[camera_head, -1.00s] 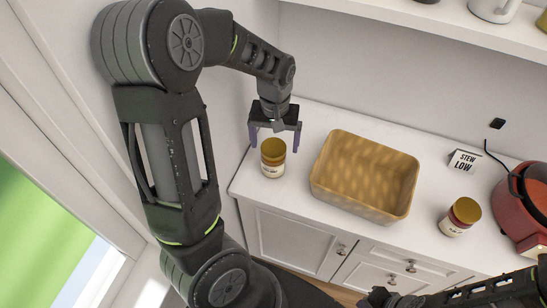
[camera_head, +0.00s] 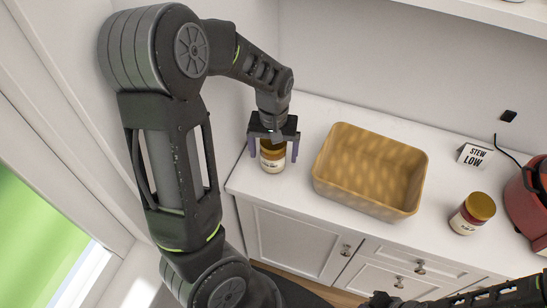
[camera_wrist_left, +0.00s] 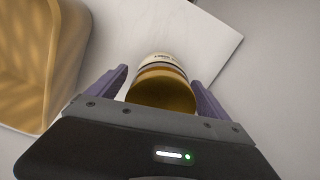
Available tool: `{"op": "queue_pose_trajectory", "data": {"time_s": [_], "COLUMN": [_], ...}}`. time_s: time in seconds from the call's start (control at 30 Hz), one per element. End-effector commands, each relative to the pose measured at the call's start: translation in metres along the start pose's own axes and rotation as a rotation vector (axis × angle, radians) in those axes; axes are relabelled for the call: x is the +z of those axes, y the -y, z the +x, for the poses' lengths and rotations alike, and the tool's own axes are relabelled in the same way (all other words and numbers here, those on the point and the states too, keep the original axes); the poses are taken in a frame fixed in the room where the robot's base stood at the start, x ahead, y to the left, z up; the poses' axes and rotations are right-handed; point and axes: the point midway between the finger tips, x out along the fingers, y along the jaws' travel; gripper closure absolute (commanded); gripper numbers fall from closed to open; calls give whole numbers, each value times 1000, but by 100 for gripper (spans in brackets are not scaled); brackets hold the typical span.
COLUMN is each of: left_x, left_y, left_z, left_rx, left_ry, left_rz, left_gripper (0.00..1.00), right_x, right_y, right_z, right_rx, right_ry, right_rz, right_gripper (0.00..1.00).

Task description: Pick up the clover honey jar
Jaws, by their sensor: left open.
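A jar with a gold lid, amber contents and a pale label (camera_head: 272,163) stands upright at the left end of the white counter. Its label is too small to read, so I cannot tell if it is the clover honey. My left gripper (camera_head: 274,156) is open above it, pointing down, one finger on each side. In the left wrist view the jar (camera_wrist_left: 162,88) lies between the open fingers of the left gripper (camera_wrist_left: 158,76), with gaps visible. A second jar with a gold lid and dark red contents (camera_head: 471,214) stands farther right.
A tan woven-patterned basket (camera_head: 370,171) stands just right of the first jar and also shows in the wrist view (camera_wrist_left: 50,60). A "STEW LOW" sign (camera_head: 474,155) and red cooker (camera_head: 530,200) are at right. The counter's front edge (camera_head: 300,207) is close.

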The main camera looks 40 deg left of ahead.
Motion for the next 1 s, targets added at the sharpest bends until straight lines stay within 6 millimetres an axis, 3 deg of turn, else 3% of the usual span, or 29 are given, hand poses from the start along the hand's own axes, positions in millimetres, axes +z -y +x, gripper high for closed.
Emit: {"op": "queue_pose_trajectory", "data": {"time_s": [0.63, 1.0], "left_x": [0, 0], "left_y": [0, 0], "left_z": [1, 2], "left_rx": [0, 0], "left_ry": [0, 0], "left_rz": [0, 0], "left_gripper": [10, 41], "right_x": [0, 0], "right_y": [0, 0], "right_z": [1, 1], "right_rx": [0, 0], "right_ry": [-1, -1], "right_rz": [-1, -1], "right_gripper": [100, 100]}}
